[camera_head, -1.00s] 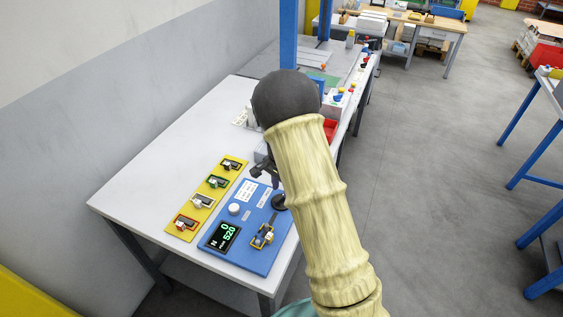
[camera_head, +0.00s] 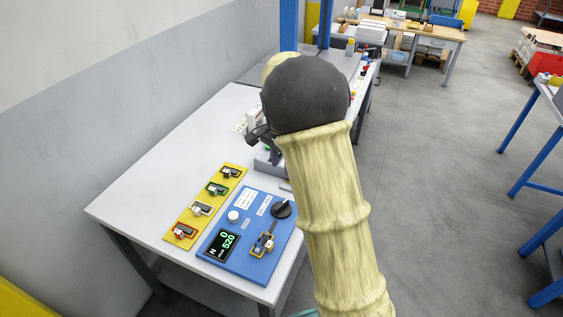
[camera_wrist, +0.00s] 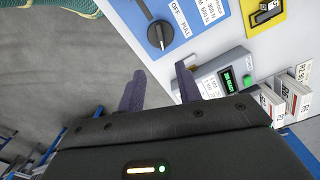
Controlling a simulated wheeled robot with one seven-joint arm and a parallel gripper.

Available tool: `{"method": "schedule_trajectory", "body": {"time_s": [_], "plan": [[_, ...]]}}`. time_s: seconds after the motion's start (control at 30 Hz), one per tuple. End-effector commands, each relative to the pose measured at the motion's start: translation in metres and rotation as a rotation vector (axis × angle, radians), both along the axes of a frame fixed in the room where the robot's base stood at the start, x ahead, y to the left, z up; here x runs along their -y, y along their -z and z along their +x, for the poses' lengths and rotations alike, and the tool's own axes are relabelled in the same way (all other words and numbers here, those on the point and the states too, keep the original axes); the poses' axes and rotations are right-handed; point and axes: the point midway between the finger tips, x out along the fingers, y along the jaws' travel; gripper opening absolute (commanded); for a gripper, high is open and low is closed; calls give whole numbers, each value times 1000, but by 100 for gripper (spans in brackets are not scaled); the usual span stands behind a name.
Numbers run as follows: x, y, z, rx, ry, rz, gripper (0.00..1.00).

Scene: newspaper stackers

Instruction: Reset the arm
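My arm rises over the right part of the work table (camera_head: 150,170) in the head view. My gripper (camera_head: 262,135) shows only in part there, dark, just left of the arm and above the table. In the wrist view my gripper (camera_wrist: 158,88) has its two dark fingers apart with nothing between them. The black rotary knob (camera_wrist: 159,35) on the blue panel (camera_wrist: 195,22) lies beyond the fingertips, apart from them.
A yellow strip (camera_head: 183,222) with several small fixtures lies left of the panel. A grey device with a green display (camera_wrist: 212,82) stands near the gripper. A blue post (camera_head: 288,28) rises behind the arm. Open floor (camera_head: 430,180) lies to the right.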

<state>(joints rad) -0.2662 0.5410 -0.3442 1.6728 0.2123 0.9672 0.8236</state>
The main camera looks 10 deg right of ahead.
Motion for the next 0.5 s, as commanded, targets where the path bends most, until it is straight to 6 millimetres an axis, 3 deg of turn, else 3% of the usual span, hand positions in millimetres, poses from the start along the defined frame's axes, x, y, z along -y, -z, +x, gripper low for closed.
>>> {"method": "schedule_trajectory", "body": {"time_s": [0.33, 0.5], "plan": [[1, 0, -4, 2, -14, 3, 35], [9, -1, -30, 27, -123, 10, 35]]}}
